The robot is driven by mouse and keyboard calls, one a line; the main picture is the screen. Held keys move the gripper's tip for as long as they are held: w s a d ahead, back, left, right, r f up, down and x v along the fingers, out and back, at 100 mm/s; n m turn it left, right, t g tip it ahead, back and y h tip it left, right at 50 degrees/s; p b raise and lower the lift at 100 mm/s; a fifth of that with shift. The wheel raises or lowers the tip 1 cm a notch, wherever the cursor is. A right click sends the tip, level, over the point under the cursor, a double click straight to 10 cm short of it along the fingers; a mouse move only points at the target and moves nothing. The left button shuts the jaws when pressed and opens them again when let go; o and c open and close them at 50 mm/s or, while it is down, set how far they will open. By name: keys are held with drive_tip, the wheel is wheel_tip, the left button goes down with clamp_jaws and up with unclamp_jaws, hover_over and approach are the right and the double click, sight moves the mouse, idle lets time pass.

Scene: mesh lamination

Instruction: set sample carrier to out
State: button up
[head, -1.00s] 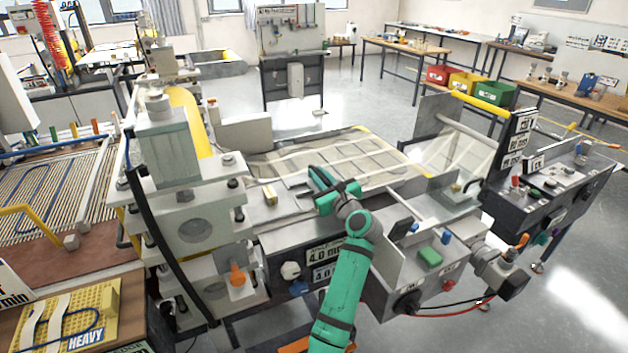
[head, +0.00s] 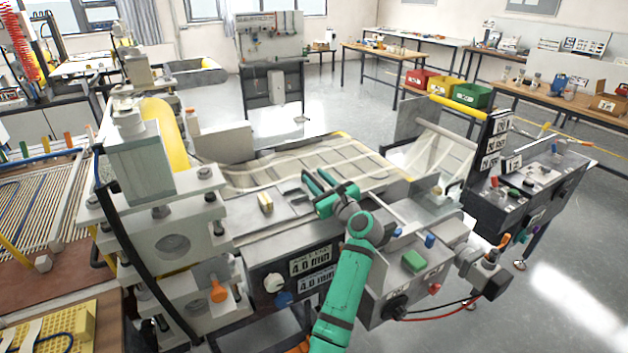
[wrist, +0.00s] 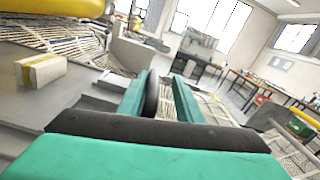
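My gripper (head: 319,178) is over the flat grey deck of the laminating machine, beside the mesh bed. Its two green fingers look apart in the wrist view (wrist: 160,85). A dark rounded part (wrist: 152,94) shows between them, close to the left finger; I cannot tell whether it is touched or what it belongs to. I cannot clearly pick out the sample carrier. A small tan block (head: 265,202) sits on a grey plate left of my gripper, and it also shows at the left of the wrist view (wrist: 41,70). Part of the deck is hidden behind my arm.
A tall roller stand with a yellow roll (head: 165,133) is at the left. Pale mesh (head: 300,166) lies on the bed behind my gripper. A green button (head: 414,261) and a blue knob (head: 429,240) are on the right-hand panel. A control console (head: 530,190) stands farther right.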

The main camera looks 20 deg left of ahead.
drive_tip(key=shift+s+a, duration=0.15)
drive_tip(key=shift+a, duration=0.15)
drive_tip(key=shift+s+d, duration=0.15)
drive_tip(key=v, duration=1)
drive_tip(key=shift+d, duration=0.3)
drive_tip(key=shift+a, duration=0.1)
